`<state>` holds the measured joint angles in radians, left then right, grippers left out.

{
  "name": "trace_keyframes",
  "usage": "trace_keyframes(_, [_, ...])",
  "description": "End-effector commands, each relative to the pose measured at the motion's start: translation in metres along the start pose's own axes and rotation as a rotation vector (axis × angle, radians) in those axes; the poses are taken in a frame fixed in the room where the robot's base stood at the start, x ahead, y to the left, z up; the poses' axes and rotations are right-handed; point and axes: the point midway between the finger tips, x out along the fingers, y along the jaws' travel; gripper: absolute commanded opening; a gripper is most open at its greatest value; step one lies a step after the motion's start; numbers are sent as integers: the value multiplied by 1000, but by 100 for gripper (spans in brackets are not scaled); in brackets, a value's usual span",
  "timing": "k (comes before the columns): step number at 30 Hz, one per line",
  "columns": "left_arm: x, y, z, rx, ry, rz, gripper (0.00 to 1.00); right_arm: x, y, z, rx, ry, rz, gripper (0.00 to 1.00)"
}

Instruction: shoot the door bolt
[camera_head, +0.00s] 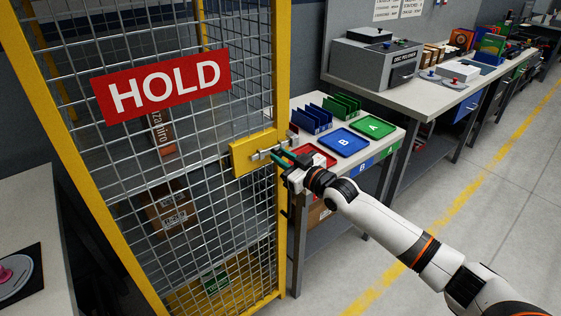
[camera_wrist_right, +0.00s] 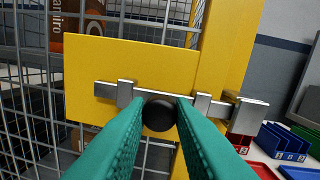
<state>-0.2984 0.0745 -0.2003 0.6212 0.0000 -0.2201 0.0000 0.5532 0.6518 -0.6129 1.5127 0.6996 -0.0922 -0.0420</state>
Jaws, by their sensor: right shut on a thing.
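A yellow plate (camera_head: 241,161) sits on the mesh door at its right edge and also shows in the right wrist view (camera_wrist_right: 90,62). A silver bolt bar (camera_wrist_right: 106,90) runs across it through two brackets. Its right end reaches toward a metal block (camera_wrist_right: 250,116) at the yellow post; I cannot tell whether it is inside. A round dark knob (camera_wrist_right: 159,116) sits on the bar between the brackets. My right gripper (camera_head: 282,160), with teal fingers, is shut on this knob, as the right wrist view (camera_wrist_right: 160,108) shows. My left gripper is not in view.
The mesh cage (camera_head: 180,120) carries a red HOLD sign (camera_head: 161,84) and has boxes behind it. A bench with blue, green and red trays (camera_head: 345,142) stands close right of the gripper. Clear floor (camera_head: 480,190) lies to the right.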

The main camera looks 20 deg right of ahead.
Motion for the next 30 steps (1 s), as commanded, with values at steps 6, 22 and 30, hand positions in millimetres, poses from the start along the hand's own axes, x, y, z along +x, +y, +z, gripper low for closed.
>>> trace_keyframes(6, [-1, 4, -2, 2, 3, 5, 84, -1, -7, 0, -5, 3, -11, 39])
trace_keyframes(22, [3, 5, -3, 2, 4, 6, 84, -28, -4, -3, -3, 5, -6, 43])
trace_keyframes(30, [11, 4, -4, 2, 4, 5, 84, -87, -5, -4, -3, 7, -8, 43])
